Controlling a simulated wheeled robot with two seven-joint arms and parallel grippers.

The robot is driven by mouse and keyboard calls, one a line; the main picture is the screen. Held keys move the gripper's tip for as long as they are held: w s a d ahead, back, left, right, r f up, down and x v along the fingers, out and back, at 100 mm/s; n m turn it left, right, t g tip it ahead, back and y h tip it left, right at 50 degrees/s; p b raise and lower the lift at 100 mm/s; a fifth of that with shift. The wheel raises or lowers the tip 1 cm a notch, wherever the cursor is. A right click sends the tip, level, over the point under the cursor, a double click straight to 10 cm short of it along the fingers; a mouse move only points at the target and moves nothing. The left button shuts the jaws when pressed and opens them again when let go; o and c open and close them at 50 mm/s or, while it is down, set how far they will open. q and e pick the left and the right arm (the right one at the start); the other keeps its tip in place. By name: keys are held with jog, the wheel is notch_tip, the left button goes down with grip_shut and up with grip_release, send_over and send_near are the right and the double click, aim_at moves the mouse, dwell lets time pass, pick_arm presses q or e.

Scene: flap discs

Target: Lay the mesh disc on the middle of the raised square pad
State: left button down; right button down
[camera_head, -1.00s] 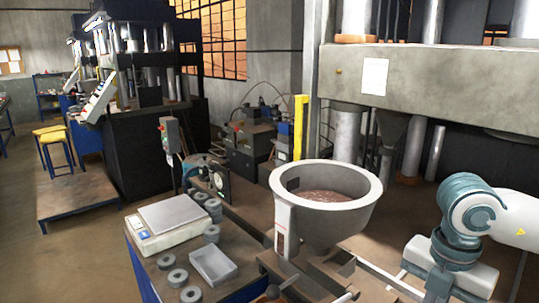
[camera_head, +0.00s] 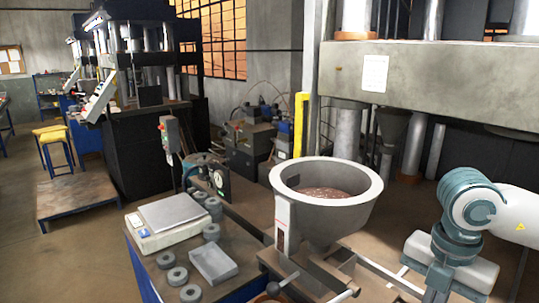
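No mesh disc and no raised square pad can be made out in the head view. My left arm and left gripper do not show.
A hopper (camera_head: 325,225) with grainy brown material stands mid-right. Left of it, a bench holds a scale (camera_head: 168,222), a grey tray (camera_head: 213,262) and several grey rings (camera_head: 177,277). A big press (camera_head: 440,85) fills the back right. Open floor (camera_head: 75,255) lies at left.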

jog(key=shift+f, duration=0.15)
dwell(0.7)
jog(key=shift+w+r, duration=0.25)
jog(key=shift+r, duration=0.6)
notch_tip(320, 180, up, 5)
jog(key=p, duration=0.2)
jog(key=shift+s+r+p, duration=0.1)
jog(key=shift+r+p, duration=0.1)
jog(key=shift+p, duration=0.2)
